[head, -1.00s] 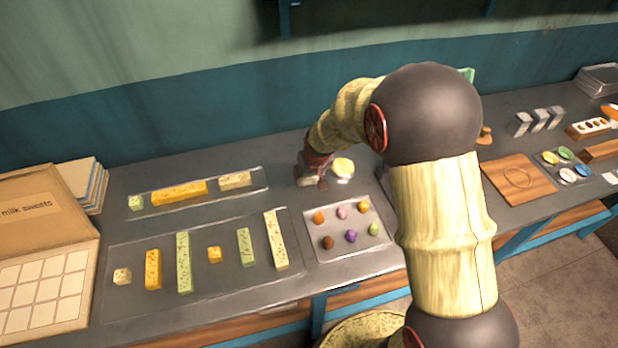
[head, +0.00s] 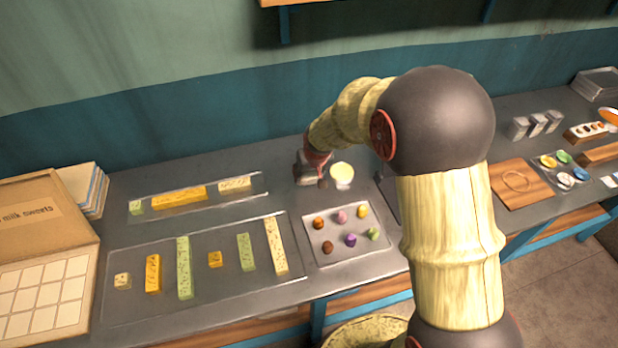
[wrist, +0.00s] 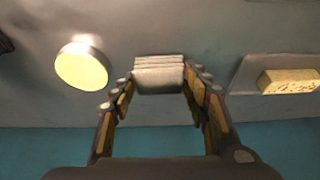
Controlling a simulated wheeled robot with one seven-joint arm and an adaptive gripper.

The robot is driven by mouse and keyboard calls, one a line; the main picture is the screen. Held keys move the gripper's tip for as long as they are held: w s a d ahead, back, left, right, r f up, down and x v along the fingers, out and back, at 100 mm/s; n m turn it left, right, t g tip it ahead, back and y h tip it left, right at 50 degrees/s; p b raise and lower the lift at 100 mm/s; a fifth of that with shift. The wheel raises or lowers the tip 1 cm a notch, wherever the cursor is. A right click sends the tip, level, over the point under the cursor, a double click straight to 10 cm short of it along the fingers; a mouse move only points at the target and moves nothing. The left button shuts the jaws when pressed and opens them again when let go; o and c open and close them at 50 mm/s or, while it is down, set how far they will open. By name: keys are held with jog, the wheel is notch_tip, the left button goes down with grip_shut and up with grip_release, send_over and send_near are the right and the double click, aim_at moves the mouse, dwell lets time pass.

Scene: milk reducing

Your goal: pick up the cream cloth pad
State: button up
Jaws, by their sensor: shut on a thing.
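The cream cloth pad (wrist: 158,73) shows in the wrist view as a pale, folded stack of layers between my fingertips. My gripper (wrist: 160,82) is shut on it, with one finger at each side. In the head view my gripper (head: 312,176) is low over the back of the counter, just left of a small cup with a pale yellow top (head: 342,173). There the pad is mostly hidden by the gripper and too small to make out. I cannot tell whether it is clear of the counter.
A clear tray with long sweet bars (head: 257,183) lies to the left. A tray of small coloured pieces (head: 316,246) is in front. A larger tray of bars (head: 130,300) and an open sweets box (head: 40,225) are further left. The teal wall is close behind.

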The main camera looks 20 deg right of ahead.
jog(key=s+d+r+p, duration=0.3)
jog(key=s+d+r, duration=0.2)
jog(key=s+r, duration=0.5)
jog(key=s, duration=0.3)
jog(key=shift+d, duration=0.15)
jog(key=shift+r, duration=0.1)
jog(key=o, duration=0.6)
jog(key=c, duration=0.5)
